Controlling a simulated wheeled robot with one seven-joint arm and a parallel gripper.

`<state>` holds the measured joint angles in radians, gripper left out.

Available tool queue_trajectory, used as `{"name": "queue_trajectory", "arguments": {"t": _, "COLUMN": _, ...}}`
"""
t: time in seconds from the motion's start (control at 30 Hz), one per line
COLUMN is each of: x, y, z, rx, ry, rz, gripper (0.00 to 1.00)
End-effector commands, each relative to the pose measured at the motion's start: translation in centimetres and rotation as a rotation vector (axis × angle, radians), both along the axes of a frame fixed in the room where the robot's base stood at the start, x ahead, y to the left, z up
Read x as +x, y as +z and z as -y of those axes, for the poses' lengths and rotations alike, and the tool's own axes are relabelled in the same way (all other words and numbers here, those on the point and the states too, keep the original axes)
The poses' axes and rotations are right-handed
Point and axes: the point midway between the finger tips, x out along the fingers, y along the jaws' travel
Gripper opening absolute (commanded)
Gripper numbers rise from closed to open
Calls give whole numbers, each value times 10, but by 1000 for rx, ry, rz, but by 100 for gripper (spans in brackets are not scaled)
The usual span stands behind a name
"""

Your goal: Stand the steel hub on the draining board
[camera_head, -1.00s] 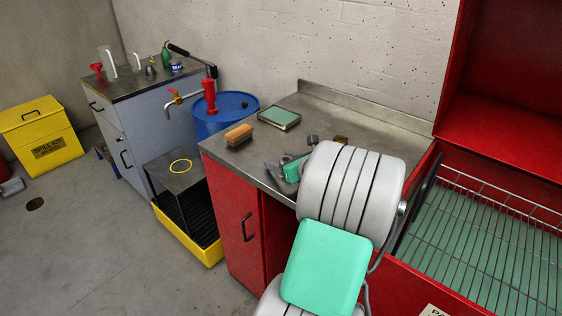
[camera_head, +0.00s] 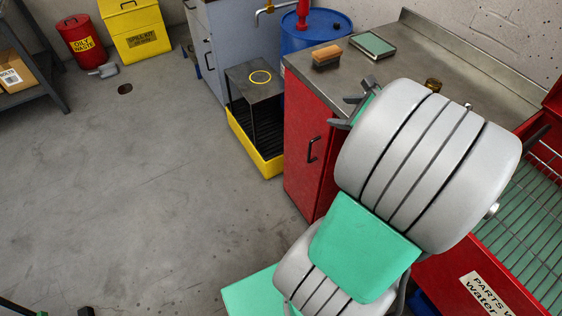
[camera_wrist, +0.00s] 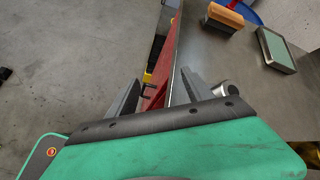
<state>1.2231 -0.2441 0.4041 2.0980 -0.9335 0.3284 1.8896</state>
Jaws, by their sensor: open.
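The steel hub appears to be the small grey cylindrical piece (camera_wrist: 228,88) lying on its side on the steel worktop, just right of my right finger in the wrist view. In the head view it seems to show beside my fingers (camera_head: 370,82), partly hidden by my wrist. My gripper (camera_wrist: 160,77) is open, with nothing between its fingers. It is above the worktop's front edge, with the red cabinet front and floor showing beyond. The steel worktop (camera_head: 462,62) with a raised back edge, beside the red parts washer, looks like the draining board.
A wooden brush (camera_head: 326,56) and a green-topped tray (camera_head: 372,44) lie toward the worktop's far end. A brass piece (camera_head: 433,84) sits near my wrist. The parts washer (camera_head: 540,210) with its wire rack is at the right. Open floor lies left of the red cabinet (camera_head: 310,140).

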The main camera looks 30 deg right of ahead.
Motion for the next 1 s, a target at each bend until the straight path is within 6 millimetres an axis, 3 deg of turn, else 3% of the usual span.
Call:
{"name": "queue_trajectory", "arguments": {"t": 0.03, "x": 14, "y": -8, "z": -44, "rx": -164, "ry": 211, "rz": -71, "gripper": 59}}
{"name": "queue_trajectory", "arguments": {"t": 0.13, "x": 15, "y": -26, "z": -115, "rx": -504, "ry": 649, "rz": -190, "gripper": 59}}
{"name": "queue_trajectory", "arguments": {"t": 0.2, "x": 4, "y": -34, "z": -159, "rx": -725, "ry": 966, "rz": -239, "gripper": 59}}
{"name": "queue_trajectory", "arguments": {"t": 0.3, "x": -22, "y": -41, "z": -210, "rx": -1008, "ry": 1419, "rz": -264, "gripper": 59}}
{"name": "queue_trajectory", "arguments": {"t": 0.4, "x": -51, "y": -42, "z": -243, "rx": -1221, "ry": 1802, "rz": -247, "gripper": 59}}
{"name": "queue_trajectory", "arguments": {"t": 0.5, "x": -73, "y": -42, "z": -259, "rx": -1341, "ry": 2054, "rz": -219, "gripper": 59}}
{"name": "queue_trajectory", "arguments": {"t": 0.6, "x": -83, "y": -42, "z": -263, "rx": -1389, "ry": 2165, "rz": -201, "gripper": 59}}
{"name": "queue_trajectory", "arguments": {"t": 0.93, "x": -84, "y": -42, "z": -262, "rx": -1394, "ry": 2178, "rz": -199, "gripper": 59}}
{"name": "queue_trajectory", "arguments": {"t": 1.0, "x": -84, "y": -42, "z": -262, "rx": -1395, "ry": 2177, "rz": -199, "gripper": 54}}
